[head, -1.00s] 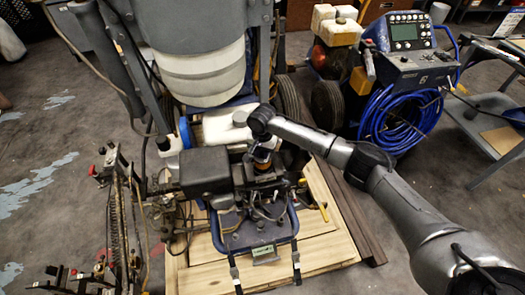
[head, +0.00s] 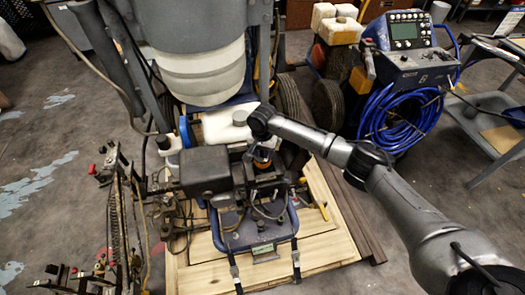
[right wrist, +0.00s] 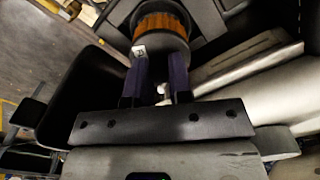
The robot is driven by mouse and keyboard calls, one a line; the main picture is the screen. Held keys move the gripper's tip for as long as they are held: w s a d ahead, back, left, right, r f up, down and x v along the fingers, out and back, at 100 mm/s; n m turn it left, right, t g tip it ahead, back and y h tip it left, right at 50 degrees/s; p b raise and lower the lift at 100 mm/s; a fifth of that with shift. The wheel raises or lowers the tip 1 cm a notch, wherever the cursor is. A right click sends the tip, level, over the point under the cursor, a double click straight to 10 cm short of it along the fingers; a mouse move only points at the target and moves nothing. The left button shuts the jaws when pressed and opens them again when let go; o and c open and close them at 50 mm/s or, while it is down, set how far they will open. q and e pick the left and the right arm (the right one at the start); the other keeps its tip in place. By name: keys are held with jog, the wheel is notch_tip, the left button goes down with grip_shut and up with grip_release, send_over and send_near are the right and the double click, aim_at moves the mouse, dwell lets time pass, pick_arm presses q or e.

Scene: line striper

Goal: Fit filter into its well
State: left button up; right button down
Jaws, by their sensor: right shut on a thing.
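The filter (right wrist: 158,24) is a short cylinder with an orange pleated side, a dark end cap and a small white label. My right gripper (right wrist: 155,72) is shut on its capped end, with a dark purple finger on each side. In the head view the filter (head: 262,164) shows as a small orange patch under my right gripper (head: 264,154), above the engine area of the striper, just right of a black box. My left gripper is not in view.
The black box (head: 205,170) stands close left of the filter. A white tank (head: 222,124) lies just behind. The striper stands on a wooden pallet (head: 325,245). A machine with a coiled blue hose (head: 395,118) stands to the right.

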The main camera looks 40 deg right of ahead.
jog(key=shift+f, duration=0.4)
jog(key=shift+f, duration=0.4)
dwell(0.4)
dwell(0.5)
jog(key=shift+p, duration=0.5)
jog(key=shift+p, duration=0.45)
jog(key=shift+f, duration=0.2)
dwell(0.4)
jog(key=shift+f, duration=0.45)
jog(key=c, duration=1)
grip_release()
jog(key=o, duration=0.4)
